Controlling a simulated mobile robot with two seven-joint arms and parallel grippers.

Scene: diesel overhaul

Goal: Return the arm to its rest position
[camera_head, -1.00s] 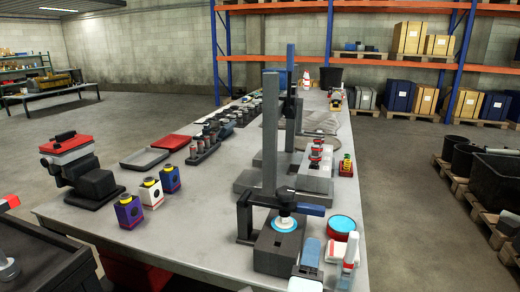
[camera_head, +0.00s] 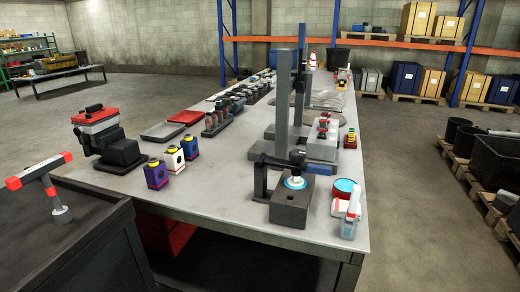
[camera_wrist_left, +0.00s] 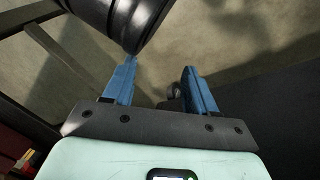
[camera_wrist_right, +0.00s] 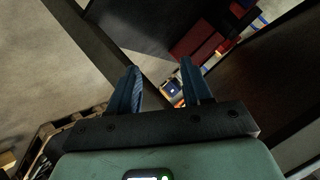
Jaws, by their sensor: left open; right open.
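My left gripper (camera_wrist_left: 160,74) is open in the left wrist view, with its two blue fingers apart and nothing between them but floor and dark shapes behind. My right gripper (camera_wrist_right: 160,70) is open and empty in the right wrist view. Behind its fingers are a dark edge, red boxes and small bright items farther off. Neither arm shows in the head view, so where they are relative to the workbench (camera_head: 215,200) cannot be told from there.
A press-like stand (camera_head: 288,205) and a clear bottle (camera_head: 351,217) stand near the workbench's front edge. A dark cart (camera_head: 75,225) with a red-ended T-shaped tool (camera_head: 48,185) is at the lower left.

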